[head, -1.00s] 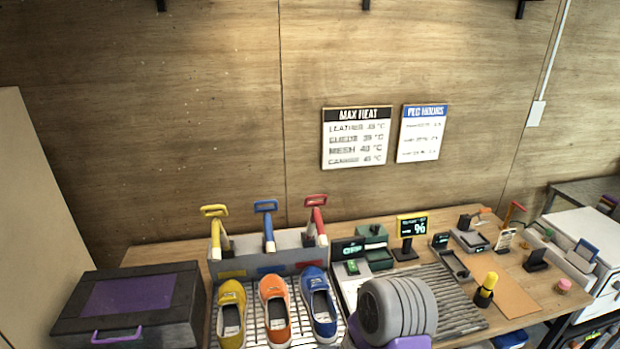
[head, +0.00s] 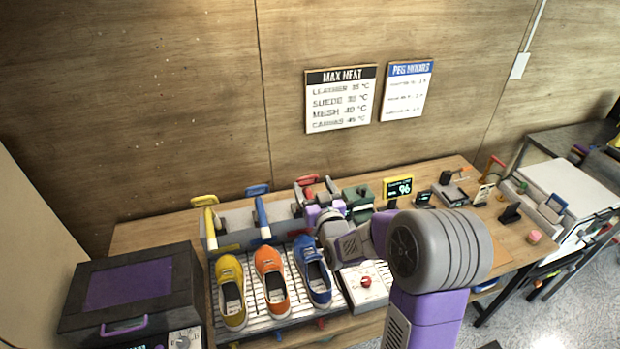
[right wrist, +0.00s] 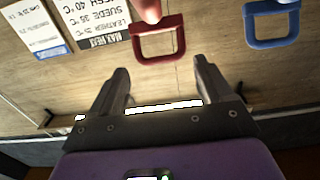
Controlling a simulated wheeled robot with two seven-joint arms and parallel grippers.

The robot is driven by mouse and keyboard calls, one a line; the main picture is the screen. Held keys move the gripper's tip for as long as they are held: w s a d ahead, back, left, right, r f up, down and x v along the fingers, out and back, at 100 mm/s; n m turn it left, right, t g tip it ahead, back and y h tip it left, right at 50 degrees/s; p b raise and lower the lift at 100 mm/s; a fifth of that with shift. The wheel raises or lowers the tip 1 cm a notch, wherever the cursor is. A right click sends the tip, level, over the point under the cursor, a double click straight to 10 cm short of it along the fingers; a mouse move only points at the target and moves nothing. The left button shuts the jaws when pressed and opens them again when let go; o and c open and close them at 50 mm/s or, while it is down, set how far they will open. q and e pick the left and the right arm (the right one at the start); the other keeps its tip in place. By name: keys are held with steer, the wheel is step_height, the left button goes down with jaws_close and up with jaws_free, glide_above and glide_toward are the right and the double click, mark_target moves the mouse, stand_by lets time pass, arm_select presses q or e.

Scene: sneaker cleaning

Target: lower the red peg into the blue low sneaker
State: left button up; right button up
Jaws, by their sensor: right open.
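The red peg stands in the grey rack at the back of the table. Its red handle (right wrist: 181,36) shows ahead of the fingers in the right wrist view; in the head view my gripper covers most of it. My right gripper (head: 315,190) is open at the red peg's top. In the right wrist view its fingers (right wrist: 160,74) are apart, with nothing between the tips. The blue low sneaker (head: 313,278) sits on the slatted rack, right of the orange one, its opening facing up and empty. My left gripper is out of view.
A yellow peg (head: 207,222) and a blue peg (head: 262,218) stand left in the same rack (head: 236,225). Yellow (head: 231,288) and orange (head: 271,281) sneakers sit beside the blue one. A black box (head: 128,290) stands left. My right arm covers the table's middle.

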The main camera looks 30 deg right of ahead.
mark_target(310, 195)
steer(key=shift+p+x, duration=0.3)
steer(key=shift+x, duration=1.3)
steer(key=shift+f, duration=0.1)
steer(key=c, duration=1.2)
